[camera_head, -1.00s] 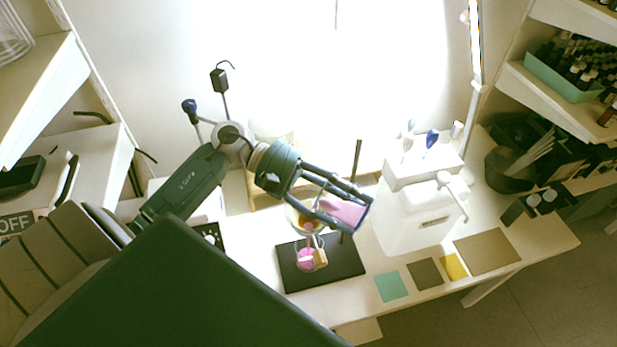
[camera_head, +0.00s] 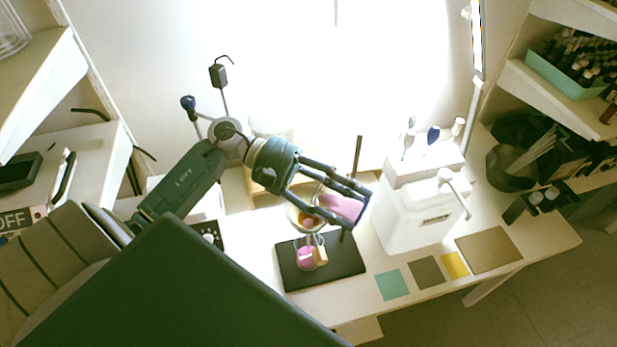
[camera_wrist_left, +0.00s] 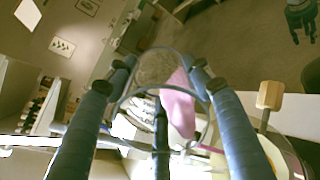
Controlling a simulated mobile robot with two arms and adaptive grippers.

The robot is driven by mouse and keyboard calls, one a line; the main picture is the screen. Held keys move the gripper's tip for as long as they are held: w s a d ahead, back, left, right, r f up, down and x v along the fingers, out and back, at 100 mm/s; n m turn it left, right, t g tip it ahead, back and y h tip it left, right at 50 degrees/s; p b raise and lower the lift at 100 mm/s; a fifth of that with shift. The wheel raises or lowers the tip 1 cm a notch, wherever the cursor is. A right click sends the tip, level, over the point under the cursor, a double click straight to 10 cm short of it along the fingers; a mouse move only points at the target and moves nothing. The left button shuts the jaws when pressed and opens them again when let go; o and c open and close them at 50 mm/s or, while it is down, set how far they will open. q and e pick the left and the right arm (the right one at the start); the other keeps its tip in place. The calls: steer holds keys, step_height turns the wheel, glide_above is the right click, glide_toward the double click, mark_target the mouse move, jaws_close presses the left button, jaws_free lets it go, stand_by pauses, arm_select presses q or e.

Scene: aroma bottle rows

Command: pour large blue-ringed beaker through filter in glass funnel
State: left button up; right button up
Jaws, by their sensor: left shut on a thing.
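My left gripper (camera_head: 345,207) is shut on a clear glass beaker (camera_head: 340,200) holding pink liquid, above the bench. The beaker is tilted well over, its lower side beside the funnel. My right gripper is not in view.
The vessel stands on a black mat (camera_head: 345,268). A white boxy unit (camera_head: 410,220) is close on the right. Coloured squares, including a teal one (camera_head: 391,285), lie along the front edge. A dark rod (camera_head: 357,155) rises behind the gripper.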

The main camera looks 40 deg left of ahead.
mark_target(359, 195)
arm_select(q)
steer(key=shift+a+r+h+b, duration=0.2)
steer(key=shift+r+h+b, duration=0.45)
steer(key=shift+b, duration=1)
steer(key=shift+a+r+h+b, duration=0.15)
steer(key=shift+r+h+b, duration=0.2)
steer(key=shift+r+b, duration=0.9)
stand_by(5.1)
